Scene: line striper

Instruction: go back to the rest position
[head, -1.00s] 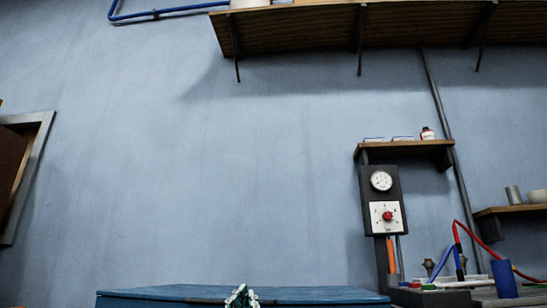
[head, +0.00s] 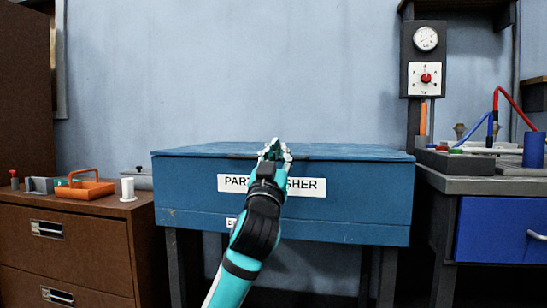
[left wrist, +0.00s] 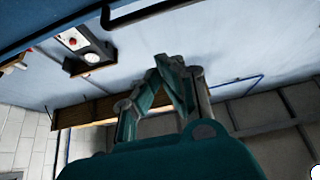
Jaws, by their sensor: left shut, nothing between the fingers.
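My left gripper (head: 275,148) is in the middle of the head view, at the front top edge of the blue parts washer (head: 190,200). Its arm comes up from below and hides part of the washer's label. The fingers are shut and hold nothing. In the left wrist view the shut fingers (left wrist: 172,62) meet at their tips, with the wall and shelf behind them. The washer's lid is down, with a dark handle at its front edge; I cannot tell if the fingers touch it. My right gripper is not in view.
A brown drawer cabinet (head: 75,245) stands at the left with an orange tool tray (head: 85,188) and a white spool (head: 128,190) on top. At the right is a bench with a blue drawer (head: 500,230), red and blue hoses and a gauge panel (head: 426,60).

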